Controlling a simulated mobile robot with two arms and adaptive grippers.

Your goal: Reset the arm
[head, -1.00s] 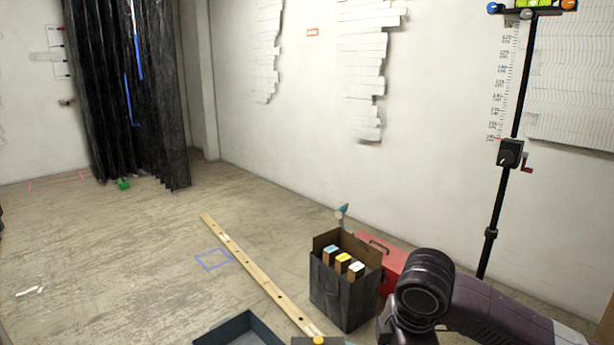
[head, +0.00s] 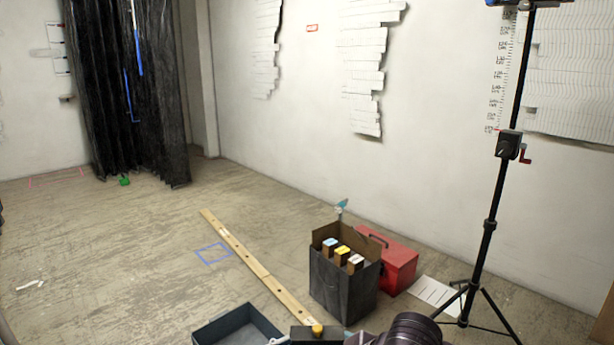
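My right arm shows only as a dark, rounded joint at the bottom edge of the head view, right of centre. Its gripper is out of the picture. A thin grey curved piece shows at the lower left edge; I cannot tell what it is. My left gripper is not in view either. Nothing held by either gripper can be seen.
A black box (head: 342,290) with several bottles or cartons stands beside a red toolbox (head: 400,265). A tripod (head: 487,240) stands at the right, a paper sheet (head: 436,294) by it. A wooden strip (head: 245,260) and grey tray (head: 225,325) lie on the floor. Open floor lies left.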

